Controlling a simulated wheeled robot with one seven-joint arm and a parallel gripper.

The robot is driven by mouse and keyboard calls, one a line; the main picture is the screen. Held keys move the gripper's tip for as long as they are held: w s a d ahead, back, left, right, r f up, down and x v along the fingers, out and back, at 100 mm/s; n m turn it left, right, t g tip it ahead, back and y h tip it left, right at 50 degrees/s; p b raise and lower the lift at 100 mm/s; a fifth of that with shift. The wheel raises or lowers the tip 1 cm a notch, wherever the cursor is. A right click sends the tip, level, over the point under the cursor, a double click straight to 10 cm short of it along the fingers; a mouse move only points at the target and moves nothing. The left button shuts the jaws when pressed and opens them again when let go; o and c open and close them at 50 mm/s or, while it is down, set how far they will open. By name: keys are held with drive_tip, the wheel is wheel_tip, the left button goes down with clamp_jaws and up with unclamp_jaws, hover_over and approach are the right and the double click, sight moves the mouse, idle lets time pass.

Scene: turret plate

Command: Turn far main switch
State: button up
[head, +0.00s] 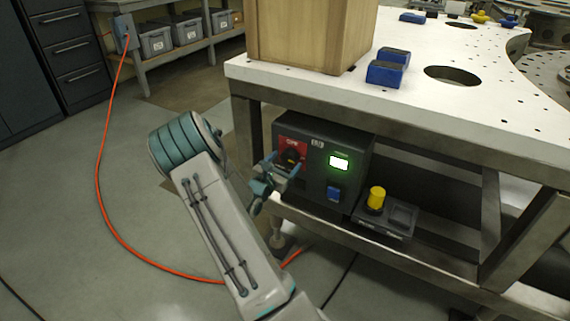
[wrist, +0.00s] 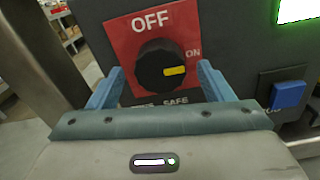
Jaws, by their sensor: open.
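The main switch is a round black knob (wrist: 158,66) with a yellow pointer mark on a red plate (wrist: 122,42). The plate reads OFF at the top and ON at the right; the yellow mark points right, toward ON. The red plate (head: 294,149) sits on the left of the front of a black control box (head: 344,148) under the table. My gripper (wrist: 158,78) is open, with one blue finger on each side of the knob. Whether the fingers touch the knob cannot be told. In the head view my gripper (head: 279,170) is in front of the switch and partly covers it.
A lit green display (head: 339,163) and a blue button (head: 333,193) are right of the switch. A yellow knob (head: 376,197) stands on a low black box farther right. A table leg (head: 247,128) is close at left. An orange cable (head: 101,185) lies on the floor.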

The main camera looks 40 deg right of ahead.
drive_tip(key=shift+w+d, duration=0.1)
drive_tip(key=shift+d, duration=0.2)
drive_tip(key=c, duration=1)
